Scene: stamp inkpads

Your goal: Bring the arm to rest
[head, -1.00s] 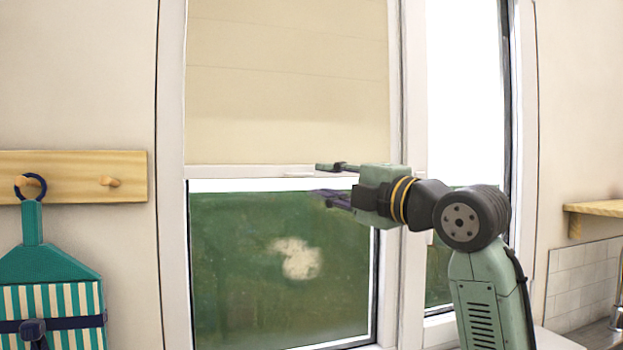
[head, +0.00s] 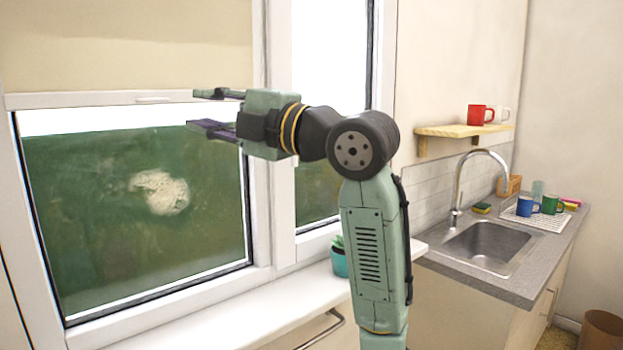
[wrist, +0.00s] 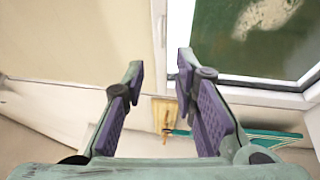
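My gripper (head: 212,112) is raised in front of the window in the head view, its fingers pointing left. In the wrist view my gripper (wrist: 160,85) has its two purple-padded fingers spread apart with nothing between them. The gripper is open and empty. My arm rises from the bottom of the head view and bends at the elbow joint. No inkpads or stamps are in view.
The window (head: 130,205) is behind my gripper. A sill with a teal plant pot (head: 339,258) is behind my arm. To the right are a sink (head: 490,245), mugs on a drying rack (head: 508,217), a shelf (head: 450,131) with a red mug (head: 480,115), and a bin (head: 603,330).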

